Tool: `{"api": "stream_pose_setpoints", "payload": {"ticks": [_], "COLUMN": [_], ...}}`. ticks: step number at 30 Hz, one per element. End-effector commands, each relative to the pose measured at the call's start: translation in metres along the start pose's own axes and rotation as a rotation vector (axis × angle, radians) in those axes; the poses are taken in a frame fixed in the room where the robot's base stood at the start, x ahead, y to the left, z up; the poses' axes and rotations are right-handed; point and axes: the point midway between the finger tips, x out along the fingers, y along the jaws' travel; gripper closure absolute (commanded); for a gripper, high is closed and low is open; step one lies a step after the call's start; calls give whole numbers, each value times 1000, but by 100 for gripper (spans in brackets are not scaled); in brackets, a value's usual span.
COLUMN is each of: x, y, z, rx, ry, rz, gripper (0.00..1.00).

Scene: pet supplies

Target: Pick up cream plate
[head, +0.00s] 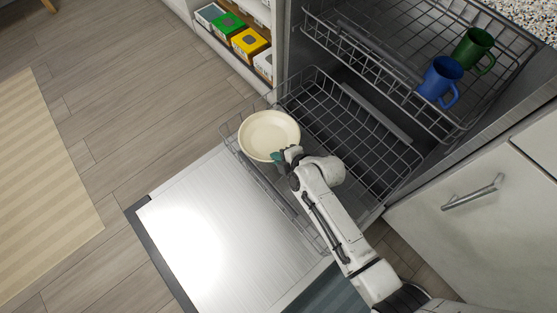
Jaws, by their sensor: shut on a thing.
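The cream plate (268,134) is a round, shallow dish at the left end of the dishwasher's lower rack (345,130). My gripper (279,157) is at the plate's lower right rim and is shut on it. The fingertips are small and partly hidden by my wrist. The plate looks roughly level, with its inside facing up. I cannot tell whether it is touching the rack or held just above it.
The dishwasher door (225,235) lies open below the plate. The upper rack (400,60) holds a blue mug (438,80) and a green mug (472,48). The lower rack's right part looks empty. Boxes (249,43) stand on a shelf behind.

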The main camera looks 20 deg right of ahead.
Motion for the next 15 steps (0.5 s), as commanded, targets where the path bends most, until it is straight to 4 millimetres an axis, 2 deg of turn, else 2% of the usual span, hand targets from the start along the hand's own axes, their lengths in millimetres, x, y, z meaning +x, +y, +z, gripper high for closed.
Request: {"api": "stream_pose_setpoints", "payload": {"ticks": [1, 3, 15], "x": [-10, -20, -62], "y": [12, 22, 65], "z": [-4, -8, -26], "rx": [-3, -2, -2], "ry": [0, -1, 0], "rz": [5, 6, 3], "gripper": [100, 100, 100]}}
